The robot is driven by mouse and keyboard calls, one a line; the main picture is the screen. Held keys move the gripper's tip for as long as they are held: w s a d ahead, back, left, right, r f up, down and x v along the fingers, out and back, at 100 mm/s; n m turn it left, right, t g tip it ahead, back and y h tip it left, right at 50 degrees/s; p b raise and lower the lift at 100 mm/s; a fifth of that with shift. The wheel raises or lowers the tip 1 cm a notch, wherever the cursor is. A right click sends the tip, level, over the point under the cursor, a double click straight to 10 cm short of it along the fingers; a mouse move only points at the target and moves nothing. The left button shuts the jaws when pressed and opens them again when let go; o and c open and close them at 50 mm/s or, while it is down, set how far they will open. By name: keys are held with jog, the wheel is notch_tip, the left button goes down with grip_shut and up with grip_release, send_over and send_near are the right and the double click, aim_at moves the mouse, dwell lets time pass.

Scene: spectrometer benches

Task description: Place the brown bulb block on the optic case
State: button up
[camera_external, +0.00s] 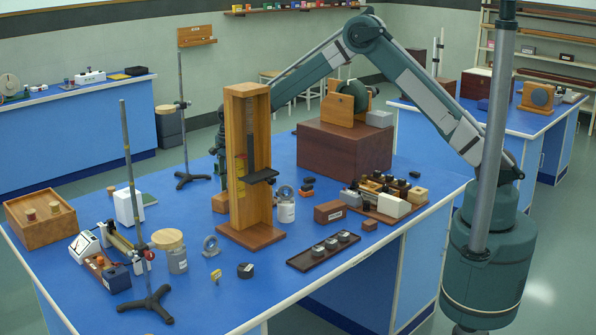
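No block here can be identified for certain as the brown bulb block. A light brown block (220,203) sits partly hidden at the left of the tall wooden stand, and a labelled reddish-brown box (330,212) lies right of centre. A large dark reddish-brown case (345,158), possibly the optic case, stands at the back right of the blue bench, with a wooden piece and a grey block on top. My gripper (219,172) is at the end of the arm, mostly behind the tall stand, above the light brown block. Its fingers are too hidden to read.
The tall wooden stand (248,170) rises between the camera and my forearm. Metal rod stands (131,180) are at left. A dark tray (323,251) with several round weights lies at the front. A wooden tray (40,220) is at far left.

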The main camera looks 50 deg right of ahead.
notch_tip(320, 180, up, 12)
dwell(0.7)
jog(key=shift+r, duration=0.1)
dwell(0.4)
jog(key=shift+r, duration=0.1)
jog(key=s+d+r+n+t, duration=0.2)
jog(key=s+d+r+n, duration=0.2)
jog(key=s+d+r, duration=0.65)
jog(key=s+d+r+n+t, duration=0.1)
jog(key=s+d+r+n, duration=0.55)
jog(key=s+r, duration=0.7)
jog(key=s+d+f+n+t, duration=0.1)
jog(key=s+d, duration=0.3)
jog(key=s, duration=0.6)
jog(key=s+d+f+n+t, duration=0.1)
jog(key=s+d+n, duration=0.3)
jog(key=s, duration=0.6)
jog(key=s+d+f+n+t, duration=0.2)
jog(key=s+d+f, duration=0.1)
jog(key=s, duration=0.7)
jog(key=shift+d+f, duration=0.35)
jog(key=shift+d, duration=0.35)
